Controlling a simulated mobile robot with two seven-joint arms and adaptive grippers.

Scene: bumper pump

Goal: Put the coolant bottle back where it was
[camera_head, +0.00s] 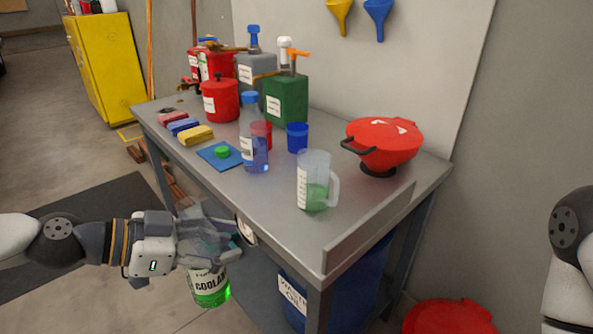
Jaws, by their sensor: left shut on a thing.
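The coolant bottle (210,287) is clear with green liquid and a label reading "COOLANT". It hangs low in front of the bench, at the lower left of the head view. My left gripper (213,238) is shut on its upper part and hides its top. The bottle looks roughly upright, slightly tilted. The metal bench (274,197) stands behind and to the right of it. A clear measuring jug (314,181) with some green liquid stands at the bench's near right part. My right arm shows only at the right edge; its gripper is out of view.
A blue waste oil drum (345,295) stands below. The bench's middle front is clear.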

